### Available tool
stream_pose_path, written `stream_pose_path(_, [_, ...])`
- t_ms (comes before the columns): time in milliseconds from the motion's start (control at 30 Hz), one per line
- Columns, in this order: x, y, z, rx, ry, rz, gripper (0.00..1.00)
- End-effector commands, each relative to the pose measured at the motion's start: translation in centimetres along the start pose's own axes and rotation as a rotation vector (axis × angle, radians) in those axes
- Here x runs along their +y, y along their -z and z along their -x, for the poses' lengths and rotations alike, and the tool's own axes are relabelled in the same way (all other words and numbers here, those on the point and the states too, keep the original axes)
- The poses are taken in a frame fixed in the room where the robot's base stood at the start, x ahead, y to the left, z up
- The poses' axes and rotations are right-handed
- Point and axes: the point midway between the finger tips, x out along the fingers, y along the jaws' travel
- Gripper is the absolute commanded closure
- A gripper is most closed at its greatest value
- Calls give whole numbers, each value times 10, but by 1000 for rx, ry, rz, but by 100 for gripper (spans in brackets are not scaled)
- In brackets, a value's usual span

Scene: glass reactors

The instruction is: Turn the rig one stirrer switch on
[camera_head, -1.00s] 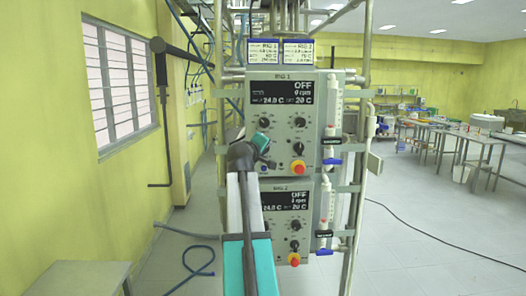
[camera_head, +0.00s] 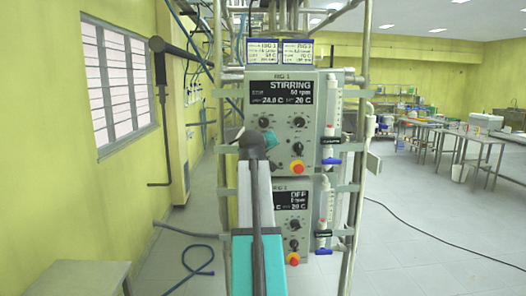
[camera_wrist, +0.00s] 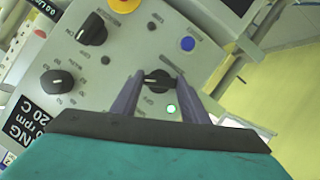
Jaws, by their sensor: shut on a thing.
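In the wrist view my gripper (camera_wrist: 159,90) is shut on the stirrer switch (camera_wrist: 158,78), a small black rotary knob with a pale line, with one finger on each side of it. A green lamp (camera_wrist: 171,109) is lit beside the knob. In the head view the rig one panel (camera_head: 318,165) is the upper grey box, and its display (camera_head: 281,92) reads STIRRING, about 50 rpm. There my gripper (camera_head: 262,138) is at the panel's lower left, and the switch is hidden behind it.
Other black knobs (camera_wrist: 92,30) and (camera_wrist: 57,82), a blue button (camera_wrist: 187,43) and a yellow-ringed red stop (camera_wrist: 125,4) surround the switch.

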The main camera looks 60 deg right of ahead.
Motion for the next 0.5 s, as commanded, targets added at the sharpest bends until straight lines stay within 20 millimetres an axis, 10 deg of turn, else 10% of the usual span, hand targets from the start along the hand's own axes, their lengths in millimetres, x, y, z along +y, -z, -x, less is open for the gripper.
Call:
stream_pose_path(167, [3,4,0,9,-6,-2,82])
stream_pose_path(200, [3,4,0,9,-6,-2,58])
stream_pose_path(300, [3,4,0,8,-5,-2,41])
stream_pose_path(500, [2,2,0,5,-3,-1,41])
